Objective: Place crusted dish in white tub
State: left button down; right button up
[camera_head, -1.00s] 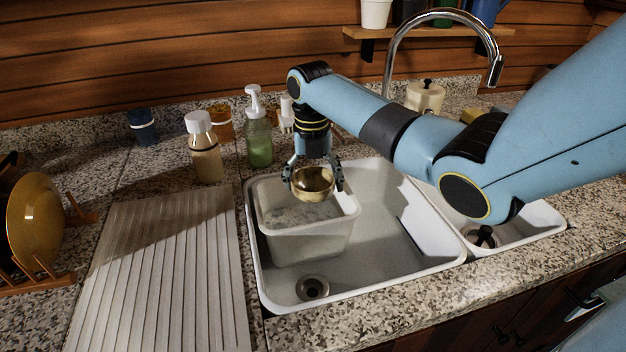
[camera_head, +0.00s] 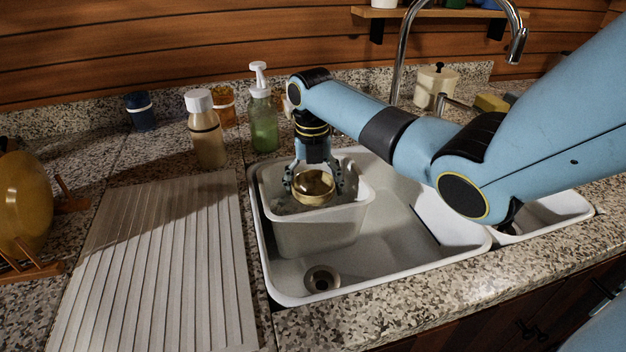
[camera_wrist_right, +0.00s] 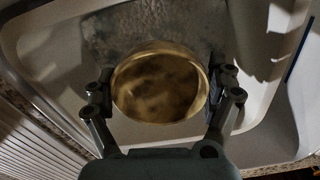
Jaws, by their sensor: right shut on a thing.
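The crusted dish (camera_head: 313,187) is a small golden bowl with brown residue inside. My right gripper (camera_head: 314,182) points down and is shut on the dish. It holds it upright at the mouth of the white tub (camera_head: 320,236), within the tub's rim as seen from the head. In the right wrist view the dish (camera_wrist_right: 160,86) sits between the two fingers of the gripper (camera_wrist_right: 162,100), with its crusted inside facing the camera. The tub stands in the left sink basin. I cannot tell whether the dish touches the tub's floor. My left gripper is not in view.
A ribbed drainboard (camera_head: 150,265) lies left of the sink (camera_head: 400,255). A cream bottle (camera_head: 207,135) and a green soap pump bottle (camera_head: 263,122) stand behind it. A dish rack with a yellow plate (camera_head: 22,205) is at far left. The faucet (camera_head: 400,50) rises behind the sink.

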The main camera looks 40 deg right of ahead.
aim_at(312, 180)
jog(key=shift+r, duration=0.1)
jog(key=shift+p, duration=0.35)
jog(key=shift+f+b, duration=2.55)
jog(key=shift+f, duration=1.5)
jog(key=o, duration=1)
notch_tip(312, 180, up, 12)
jog(key=shift+r, duration=0.1)
jog(key=shift+w, duration=0.1)
